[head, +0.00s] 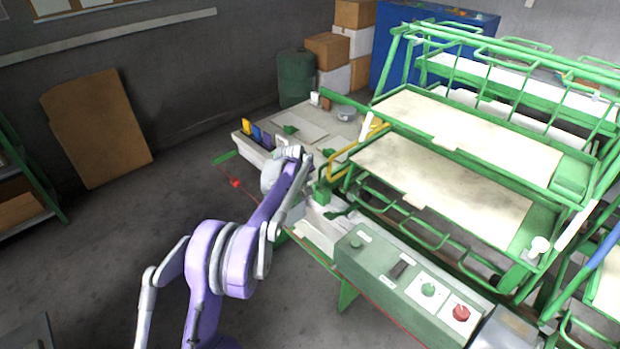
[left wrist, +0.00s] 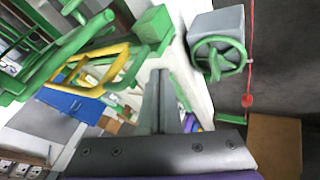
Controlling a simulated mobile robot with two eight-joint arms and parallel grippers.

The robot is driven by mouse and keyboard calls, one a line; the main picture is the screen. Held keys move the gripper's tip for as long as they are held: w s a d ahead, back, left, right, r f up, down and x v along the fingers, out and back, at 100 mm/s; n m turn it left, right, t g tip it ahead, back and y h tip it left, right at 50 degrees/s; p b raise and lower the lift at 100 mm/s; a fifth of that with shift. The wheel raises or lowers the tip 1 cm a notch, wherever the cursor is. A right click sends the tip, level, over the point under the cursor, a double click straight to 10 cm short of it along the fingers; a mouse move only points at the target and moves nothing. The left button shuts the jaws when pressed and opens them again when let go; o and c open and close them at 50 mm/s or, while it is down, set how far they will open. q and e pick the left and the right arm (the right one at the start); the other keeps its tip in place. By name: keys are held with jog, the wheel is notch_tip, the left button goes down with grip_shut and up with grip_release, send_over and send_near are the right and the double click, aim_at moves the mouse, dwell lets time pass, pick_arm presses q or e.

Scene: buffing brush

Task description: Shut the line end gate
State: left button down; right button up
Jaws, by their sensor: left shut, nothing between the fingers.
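A yellow tubular frame, which looks like the gate (head: 345,165), stands at the near-left end of the green rack line. In the left wrist view the yellow frame (left wrist: 88,66) lies left of the fingers, beside a green block (left wrist: 153,24). My left gripper (head: 306,163) is close to the frame's left side in the head view, partly hidden by its own wrist. In the left wrist view its fingers (left wrist: 160,85) are together and empty, apart from the yellow frame. I cannot tell whether the gate is latched. My right gripper is not in view.
A green handwheel (left wrist: 218,57) on a grey box is right of the fingers. A control box (head: 410,280) with a red knob stands along the front. A red cord with a red ball (head: 235,183) hangs by the bench. The floor at left is clear.

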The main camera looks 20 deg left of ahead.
pick_arm(q)
jog(key=s+a+v, duration=0.1)
jog(key=v, duration=1)
jog(key=s+d+r+m, duration=0.25)
jog(key=s+d, duration=0.55)
jog(key=s, duration=0.4)
jog(key=s+d+f+m, duration=0.2)
jog(key=s+d+f, duration=0.1)
jog(key=s, duration=0.6)
jog(key=s+d+f+m+g, duration=0.1)
jog(key=s+d+f+m, duration=0.2)
jog(key=s, duration=0.6)
jog(key=s+d+f+m+g, duration=0.1)
jog(key=s+d+f+m, duration=0.1)
jog(key=s, duration=0.8)
jog(key=shift+d+f+h, duration=0.3)
jog(key=shift+d+f, duration=0.15)
jog(key=shift+f, duration=0.3)
jog(key=shift+m, duration=0.25)
